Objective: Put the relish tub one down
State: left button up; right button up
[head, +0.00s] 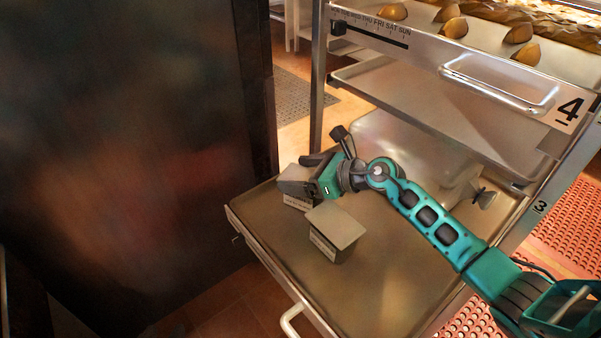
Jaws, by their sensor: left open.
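One tub (338,229), a squarish box with a greyish-beige lid and a printed label on its side, stands upright on the pulled-out lower tray (375,296). A second labelled tub (296,202) is behind it to the left, mostly hidden by my right gripper (303,176). Which one is relish tub one cannot be read. My right arm comes in from the right, and its dark fingers are at the second tub. Whether they grip it, and whether that tub touches the tray, cannot be told. My left gripper is not in view.
A metal rack with a drawer marked 4 (568,111) rises above the tray. A pale bin (398,142) stands behind the arm. A large dark panel (130,140) fills the left side. The tray's front half is clear.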

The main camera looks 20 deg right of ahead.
jog(key=shift+o, duration=1)
jog(key=shift+r, duration=0.3)
jog(key=p+v, duration=0.1)
jog(key=v, duration=0.6)
jog(key=shift+s+d+p, duration=0.2)
jog(key=shift+p, duration=0.2)
